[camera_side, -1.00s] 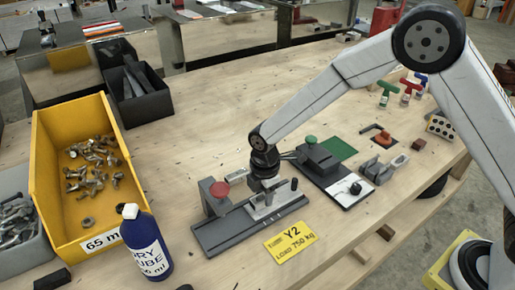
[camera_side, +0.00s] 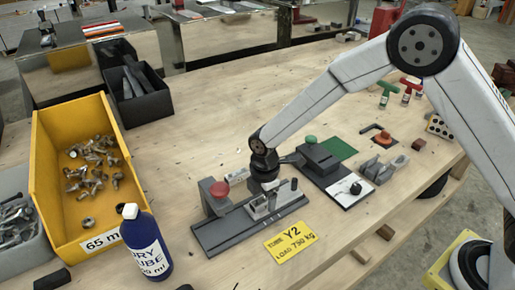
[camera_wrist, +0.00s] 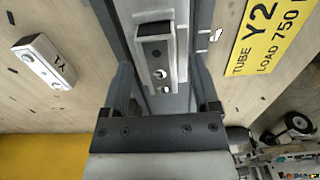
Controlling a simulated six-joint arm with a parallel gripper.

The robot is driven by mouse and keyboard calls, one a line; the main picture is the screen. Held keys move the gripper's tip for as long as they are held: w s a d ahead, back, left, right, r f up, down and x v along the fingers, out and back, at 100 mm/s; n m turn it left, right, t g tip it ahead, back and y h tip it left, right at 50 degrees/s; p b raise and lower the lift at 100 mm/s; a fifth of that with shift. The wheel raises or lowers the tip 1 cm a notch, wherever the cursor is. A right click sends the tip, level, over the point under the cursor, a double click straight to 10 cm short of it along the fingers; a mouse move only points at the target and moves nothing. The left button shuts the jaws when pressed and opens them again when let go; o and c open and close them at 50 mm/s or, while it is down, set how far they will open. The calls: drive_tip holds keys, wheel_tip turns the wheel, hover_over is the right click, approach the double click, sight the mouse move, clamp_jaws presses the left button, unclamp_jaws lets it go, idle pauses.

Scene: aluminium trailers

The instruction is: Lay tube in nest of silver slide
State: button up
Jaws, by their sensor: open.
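The silver slide (camera_side: 276,201) sits on a dark rail fixture (camera_side: 235,226), which has a red knob (camera_side: 219,189) on an upright block at its left. My gripper (camera_wrist: 163,88) is low over the slide, pointing down, with its two fingers apart. Between the fingers in the wrist view lies a narrow silver piece (camera_wrist: 157,66) with round holes and a dark upper end. I cannot tell whether it is a tube or part of the slide. A loose silver tube-like bar (camera_wrist: 45,60) with holes and a label lies on the table left of the fixture.
A yellow card (camera_side: 291,241) reading tube Y2 lies in front of the fixture. A dark fixture (camera_side: 318,164) with a green knob stands behind on the right. A yellow bin (camera_side: 50,200) of bolts and a blue bottle (camera_side: 146,246) stand on the left.

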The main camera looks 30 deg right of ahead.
sight(265, 198)
drive_tip(key=shift+r, duration=0.1)
wheel_tip(265, 198, up, 12)
idle(0.7)
drive_tip(key=shift+d+r, duration=0.1)
drive_tip(key=shift+d, duration=0.05)
idle(0.4)
drive_tip(key=s+d+f+m+t, duration=0.2)
drive_tip(key=s+d+m, duration=1.4)
drive_tip(key=m, duration=0.2)
drive_tip(key=shift+f+t, duration=0.2)
drive_tip(key=shift+t, duration=0.1)
